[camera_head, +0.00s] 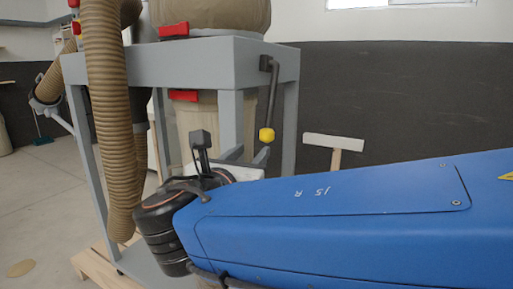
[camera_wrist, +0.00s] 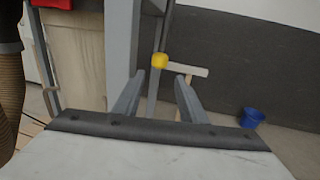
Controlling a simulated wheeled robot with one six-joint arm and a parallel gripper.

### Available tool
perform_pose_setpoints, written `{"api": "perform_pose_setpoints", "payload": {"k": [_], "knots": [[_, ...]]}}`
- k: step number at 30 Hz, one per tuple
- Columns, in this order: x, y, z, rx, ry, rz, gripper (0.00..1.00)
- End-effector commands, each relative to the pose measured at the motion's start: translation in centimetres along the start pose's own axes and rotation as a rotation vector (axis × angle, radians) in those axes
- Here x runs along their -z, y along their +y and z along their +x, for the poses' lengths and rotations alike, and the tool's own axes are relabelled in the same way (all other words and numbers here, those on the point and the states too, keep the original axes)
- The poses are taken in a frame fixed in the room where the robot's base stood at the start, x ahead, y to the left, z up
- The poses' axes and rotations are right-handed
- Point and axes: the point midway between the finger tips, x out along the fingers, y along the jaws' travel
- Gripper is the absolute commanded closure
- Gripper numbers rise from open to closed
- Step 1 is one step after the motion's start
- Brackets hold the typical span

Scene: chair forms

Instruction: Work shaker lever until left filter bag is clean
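The shaker lever (camera_head: 270,95) is a dark bar hanging from the right end of the grey frame, with a yellow knob (camera_head: 266,134) at its lower end. The knob also shows in the wrist view (camera_wrist: 159,61), just beyond and between my fingertips. My gripper (camera_wrist: 159,77) is open, its two grey fingers apart and nothing seen held between them. In the head view it is just below the knob, partly hidden by my blue arm. A beige bag (camera_head: 215,14) bulges above the frame, its top cut off; I cannot tell whether it is the left filter bag or how clean it is.
A grey frame (camera_head: 150,62) carries the bags, with a lower beige bag (camera_head: 200,125) beneath and red clasps (camera_head: 173,30). A ribbed brown hose (camera_head: 105,110) hangs at left. A white-topped stand (camera_head: 334,142) and a blue bucket (camera_wrist: 251,117) are near the dark wall.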

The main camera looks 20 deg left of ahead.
Motion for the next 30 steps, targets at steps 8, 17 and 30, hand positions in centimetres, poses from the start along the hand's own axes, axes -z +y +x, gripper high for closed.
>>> {"api": "perform_pose_setpoints", "payload": {"k": [8,17,30], "knots": [[0.0,0.0,-2.6,0.0,-0.001,0.0,0.62],[0.0,0.0,-3.0,0.001,0.0,0.0,0.62],[0.2,-4.4,1.3,0.187,0.243,0.272,1.0]]}}
